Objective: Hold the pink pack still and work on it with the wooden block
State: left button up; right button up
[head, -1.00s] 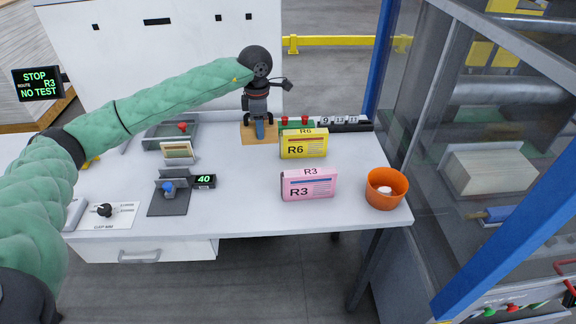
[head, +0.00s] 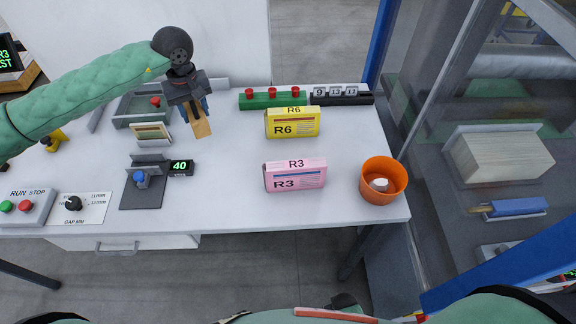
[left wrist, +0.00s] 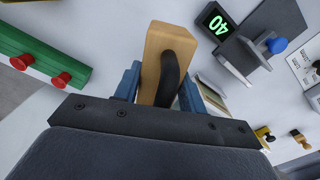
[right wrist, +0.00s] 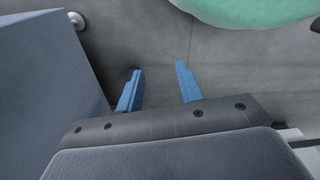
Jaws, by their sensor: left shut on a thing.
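The pink pack (head: 295,175), marked R3, stands upright on the table right of centre in the head view, with no gripper touching it. My left gripper (head: 195,108) is shut on the wooden block (head: 202,128), left of and behind the pink pack. In the left wrist view the block (left wrist: 165,40) shows a dark handle between the blue fingers. My right gripper (right wrist: 160,88) is open and empty in the right wrist view, over grey floor.
A yellow pack (head: 292,123) marked R6 stands behind the pink pack. An orange cup (head: 383,183) is to its right, near the table edge. A display (head: 181,167) reads 40 beside a grey fixture (head: 142,190). Clear table lies between fixture and pack.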

pick_arm(q)
jog(key=shift+d+m, duration=0.1)
jog(key=shift+m, duration=0.7)
jog(key=shift+s+r+m, duration=0.1)
jog(key=shift+r+m, duration=0.05)
jog(key=shift+m, duration=0.85)
jog(key=shift+d+m, duration=0.1)
jog(key=shift+m, duration=0.4)
pick_arm(e)
jog(key=shift+w+a+r+t, duration=0.1)
jog(key=shift+w+t, duration=0.15)
jog(key=shift+w, duration=0.15)
jog(key=shift+w+a+r+t, duration=0.1)
jog(key=shift+w+t, duration=0.15)
jog(key=shift+w, duration=0.1)
jog(key=shift+s, duration=0.1)
